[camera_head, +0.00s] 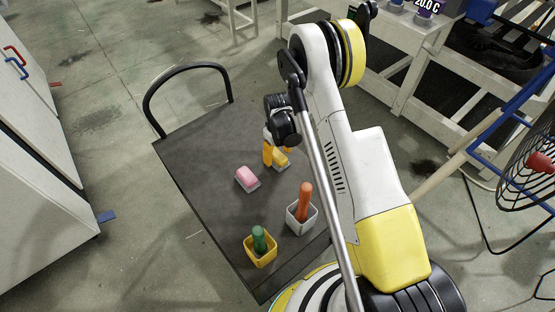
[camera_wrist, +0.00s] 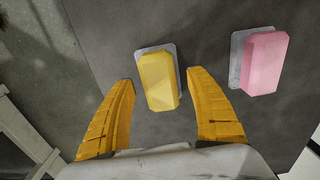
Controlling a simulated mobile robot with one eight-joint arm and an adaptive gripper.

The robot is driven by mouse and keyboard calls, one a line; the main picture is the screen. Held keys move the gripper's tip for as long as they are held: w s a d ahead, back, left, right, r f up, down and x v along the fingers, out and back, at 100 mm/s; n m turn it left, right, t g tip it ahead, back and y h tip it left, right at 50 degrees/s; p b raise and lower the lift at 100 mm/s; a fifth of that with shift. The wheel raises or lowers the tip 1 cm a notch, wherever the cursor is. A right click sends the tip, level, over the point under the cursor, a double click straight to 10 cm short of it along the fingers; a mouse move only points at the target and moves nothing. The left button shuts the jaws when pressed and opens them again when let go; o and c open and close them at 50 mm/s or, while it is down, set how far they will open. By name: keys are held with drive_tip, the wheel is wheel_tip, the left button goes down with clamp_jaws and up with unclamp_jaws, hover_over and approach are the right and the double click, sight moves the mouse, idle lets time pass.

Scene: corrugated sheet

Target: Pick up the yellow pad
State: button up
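The yellow pad (camera_wrist: 159,80) lies on a pale grey backing on the dark table, in the upper middle of the wrist view. My gripper (camera_wrist: 159,80) has yellow fingers, spread apart, one on each side of the near part of the pad. Both fingers look clear of it, and nothing is held. In the head view the yellow pad (camera_head: 281,160) sits right beside my gripper (camera_head: 275,150), partly hidden by it. How high the fingertips are above the table is hard to tell.
A pink pad (camera_head: 246,178) lies left of the yellow one in the head view. A white bin (camera_head: 299,228) with an orange item and a yellow bin (camera_head: 262,259) with a green item stand nearer. A black hoop rail (camera_head: 147,105) edges the table (camera_head: 195,160).

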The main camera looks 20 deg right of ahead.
sight(277, 154)
drive_tip(key=c, duration=1.2)
wheel_tip(277, 154, up, 4)
drive_tip(key=p, duration=0.2)
drive_tip(key=shift+r+p, duration=0.2)
drive_tip(key=shift+p, duration=0.1)
drive_tip(key=s+d+r+p, duration=0.1)
drive_tip(key=d+r, duration=0.1)
drive_tip(key=d, duration=0.1)
drive_tip(key=s+d+r+p, duration=0.1)
drive_tip(key=s+d+r, duration=0.1)
drive_tip(key=d, duration=0.2)
drive_tip(key=s+d+r+p, duration=0.1)
drive_tip(key=d+r+p, duration=0.1)
drive_tip(key=d, duration=0.1)
drive_tip(key=shift+s+d+r, duration=0.3)
drive_tip(key=shift+s+d, duration=0.05)
drive_tip(key=shift+s, duration=0.05)
drive_tip(key=o, duration=0.5)
drive_tip(key=c, duration=0.5)
drive_tip(key=shift+r, duration=0.1)
